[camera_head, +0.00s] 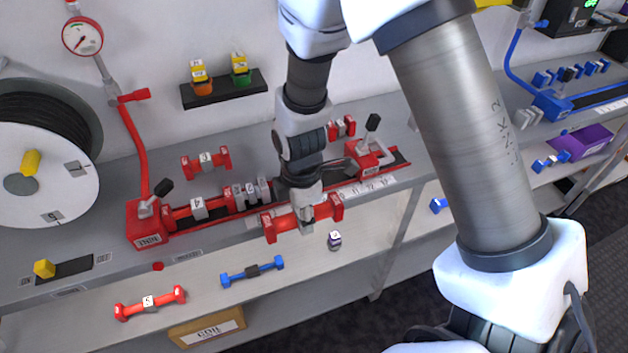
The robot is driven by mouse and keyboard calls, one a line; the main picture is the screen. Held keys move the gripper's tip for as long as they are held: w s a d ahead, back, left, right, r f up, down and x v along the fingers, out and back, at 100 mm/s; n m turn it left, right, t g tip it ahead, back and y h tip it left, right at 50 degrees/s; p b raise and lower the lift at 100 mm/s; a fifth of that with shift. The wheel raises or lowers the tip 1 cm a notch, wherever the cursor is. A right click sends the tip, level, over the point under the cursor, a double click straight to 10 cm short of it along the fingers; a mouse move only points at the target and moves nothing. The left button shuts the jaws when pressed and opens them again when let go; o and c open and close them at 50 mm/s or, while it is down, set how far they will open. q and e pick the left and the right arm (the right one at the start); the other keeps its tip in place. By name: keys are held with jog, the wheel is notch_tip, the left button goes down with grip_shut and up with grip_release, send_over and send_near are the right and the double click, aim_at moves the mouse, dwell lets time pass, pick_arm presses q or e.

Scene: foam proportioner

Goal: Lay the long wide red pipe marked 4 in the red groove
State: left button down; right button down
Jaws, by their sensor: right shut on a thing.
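My right gripper (305,212) is shut on a red pipe (283,225) with wide red ends, held above the front edge of the bench. The gripper's fingers cover the middle of this pipe, so any number there cannot be read. The red groove (404,159) runs along the bench between two red valve blocks, the left one (148,222) and the right one (368,161). A red pipe marked 4 (198,208) lies at its left end, beside the left block. Several grey rings (250,193) stand to its right. My arm hides part of the groove. My left gripper is not in view.
A red pipe marked 6 (206,161) lies behind the groove. Another red pipe (149,303), a blue pipe (252,271) and a small purple-and-white piece (334,241) are on the lower shelf. A hose reel (50,155) stands at the left.

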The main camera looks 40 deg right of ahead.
jog(key=w+d+p, duration=0.1)
jog(key=w+d, duration=0.2)
jog(key=w, duration=0.1)
jog(key=w+d+p, duration=0.1)
jog(key=w+d, duration=0.2)
jog(key=w+d+f+p, duration=0.1)
jog(key=w+d, duration=0.2)
jog(key=w, duration=0.1)
jog(key=shift+w+d+f, duration=0.1)
jog(key=shift+w+d, duration=0.15)
jog(key=shift+w, duration=0.05)
jog(key=shift+w+d+f+p, duration=0.15)
jog(key=shift+w+d+p, duration=0.05)
jog(key=shift+p, duration=0.1)
notch_tip(320, 180, down, 3)
jog(key=shift+f+p, duration=0.2)
jog(key=shift+p, duration=0.35)
jog(key=shift+w, duration=0.1)
jog(key=shift+f, duration=0.15)
jog(key=c, duration=0.7)
grip_release()
